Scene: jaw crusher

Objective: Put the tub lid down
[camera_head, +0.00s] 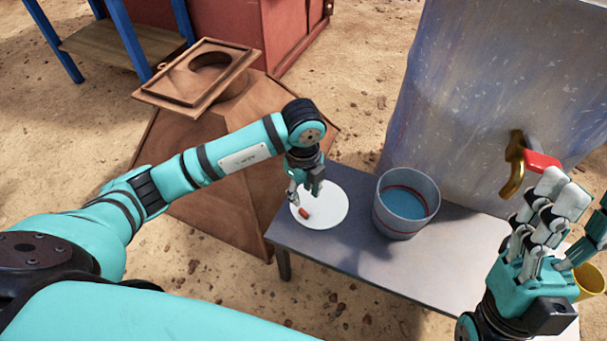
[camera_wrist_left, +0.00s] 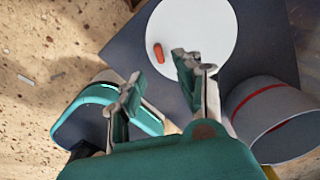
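The tub lid (camera_head: 333,208) is a round white disc with a small red-orange handle (camera_head: 305,213). It appears to lie flat on the left end of the grey table, beside the tub (camera_head: 396,219). The tub is a grey, open bucket with a red band and blue contents.
The grey table (camera_head: 350,251) has bare room in front of the tub. A large scratched blue-grey container (camera_head: 470,90) with a bronze tap (camera_head: 513,165) and red block stands behind. A yellow cup (camera_head: 590,282) is partly hidden at the right.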

